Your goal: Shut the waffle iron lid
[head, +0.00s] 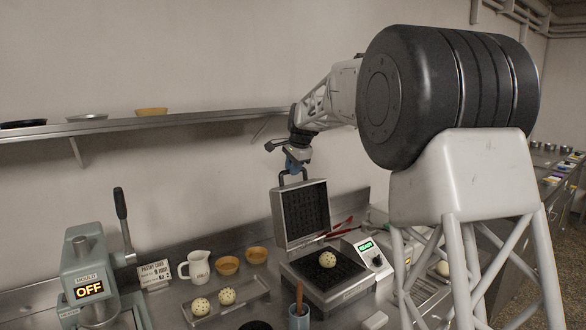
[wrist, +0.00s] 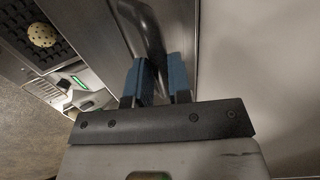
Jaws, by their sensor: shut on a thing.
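The waffle iron (head: 327,286) stands on the counter with its lid (head: 301,212) raised roughly upright. A speckled dough ball (head: 328,260) rests on its lower plate and also shows in the wrist view (wrist: 41,34). A dark handle (head: 292,177) loops up from the lid's top edge. My gripper (head: 295,164) is above the lid, its blue fingers closed on that handle. In the wrist view the handle (wrist: 146,28) runs down between my blue fingers (wrist: 161,80). The lid's hinge side is partly hidden.
A green-lit control box (head: 367,250) sits at the iron's right, with red-handled tongs (head: 342,227) behind. A tray (head: 249,305) with dough balls, a white jug (head: 197,267) and bowls (head: 228,265) stand left. A blue cup (head: 299,317) holding a wooden-handled tool stands in front.

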